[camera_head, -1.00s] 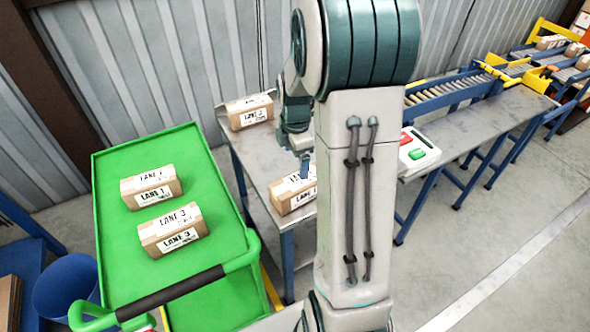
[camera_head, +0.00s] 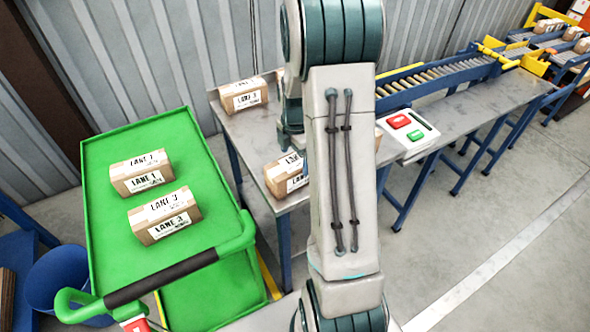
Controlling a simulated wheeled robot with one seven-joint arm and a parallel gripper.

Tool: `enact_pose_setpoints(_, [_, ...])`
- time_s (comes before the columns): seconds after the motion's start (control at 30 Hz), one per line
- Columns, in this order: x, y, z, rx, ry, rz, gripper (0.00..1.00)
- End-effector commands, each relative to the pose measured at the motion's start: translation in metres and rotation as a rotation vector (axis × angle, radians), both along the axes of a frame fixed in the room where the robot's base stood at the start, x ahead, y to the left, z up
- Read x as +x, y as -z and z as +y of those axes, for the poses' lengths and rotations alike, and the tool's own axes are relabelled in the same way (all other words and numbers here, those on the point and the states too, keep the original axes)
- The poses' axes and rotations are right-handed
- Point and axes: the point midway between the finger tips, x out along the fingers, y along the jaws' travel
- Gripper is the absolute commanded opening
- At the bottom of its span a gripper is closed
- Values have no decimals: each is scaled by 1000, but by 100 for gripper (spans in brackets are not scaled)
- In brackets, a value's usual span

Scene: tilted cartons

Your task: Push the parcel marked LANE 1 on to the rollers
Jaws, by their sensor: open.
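A brown parcel (camera_head: 141,173) whose label reads LANE 1 lies on the green cart at the left. Another parcel (camera_head: 286,176) lies near the front edge of the grey table, partly hidden by my arm; its label cannot be read fully. My gripper (camera_head: 293,146) shows only in part beside my arm, above or near this table parcel; its fingertips are mostly hidden. I cannot tell whether it touches the parcel. The rollers (camera_head: 430,82) run along the back of the table to the right, between blue rails.
A parcel marked LANE 3 (camera_head: 165,214) lies nearer on the green cart (camera_head: 215,190). Another parcel (camera_head: 243,94) stands at the table's back left. A panel with red and green buttons (camera_head: 408,128) sits right of my arm. The grey table (camera_head: 465,112) is bare right of the panel.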

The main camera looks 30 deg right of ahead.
Motion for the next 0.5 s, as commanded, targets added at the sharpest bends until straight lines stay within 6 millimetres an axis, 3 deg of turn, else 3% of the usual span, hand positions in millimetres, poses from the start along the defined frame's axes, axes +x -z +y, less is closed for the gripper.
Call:
enact_pose_setpoints(0.03, [0,12,0,0,0,0,87])
enact_pose_setpoints(0.17, [0,22,-1,0,0,0,87])
enact_pose_setpoints(0.5, [0,23,0,0,0,0,87])
